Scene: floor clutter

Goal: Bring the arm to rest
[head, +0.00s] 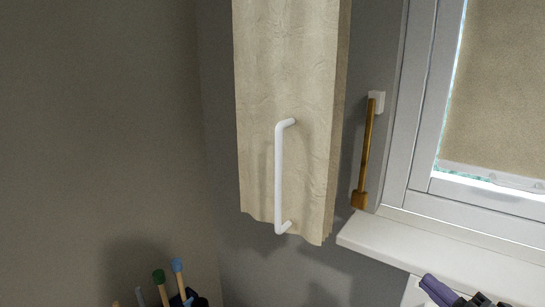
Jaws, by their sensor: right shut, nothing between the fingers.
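A dark part at the bottom right edge of the head view appears to be my right gripper (478,299). It is cut off by the picture's edge, and its fingers are hard to make out. It is shut and holds nothing. It is low in the picture, below the window sill. My left gripper is not in view.
A pale wooden cabinet (262,75) with a white bar handle (279,178) hangs at the middle. Right of it are a brown rod (366,150), a window and its white sill (440,248). A purple item (437,290) is at bottom right. Blue- and green-tipped sticks (178,273) stand at bottom left.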

